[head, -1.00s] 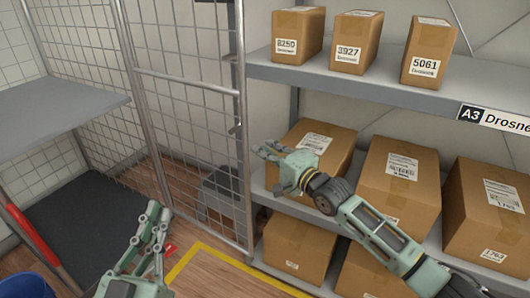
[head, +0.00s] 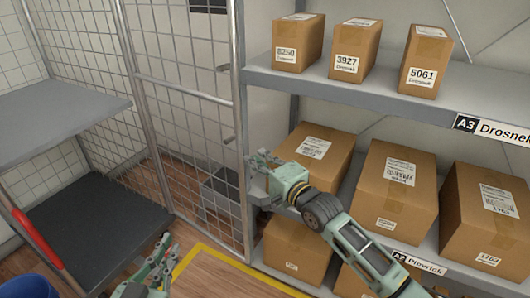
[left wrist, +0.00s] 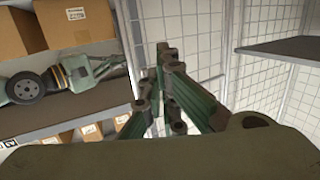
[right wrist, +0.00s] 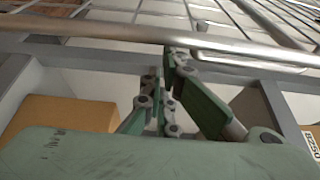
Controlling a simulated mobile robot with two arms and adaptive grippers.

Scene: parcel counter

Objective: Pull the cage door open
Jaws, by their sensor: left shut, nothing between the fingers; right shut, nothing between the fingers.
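The cage door (head: 190,94) is a wire-mesh panel in a grey metal frame at centre left in the head view. Its right upright (head: 240,100) stands beside the shelving, and a small latch-like piece (head: 230,139) sticks out there. My right gripper (head: 257,160) is shut and empty, its fingertips close against the upright. In the right wrist view a metal bar (right wrist: 110,32) crosses just beyond the fingertips (right wrist: 164,62); contact is unclear. My left gripper (head: 165,246) is shut and empty, low in front of the door. Its fingers also show in the left wrist view (left wrist: 160,55).
Shelving (head: 390,84) with several brown boxes (head: 398,190) fills the right side, close to my right arm. A grey shelf (head: 60,112) and dark platform (head: 85,220) with a red bar (head: 38,238) stand left. Yellow tape (head: 230,262) marks the floor.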

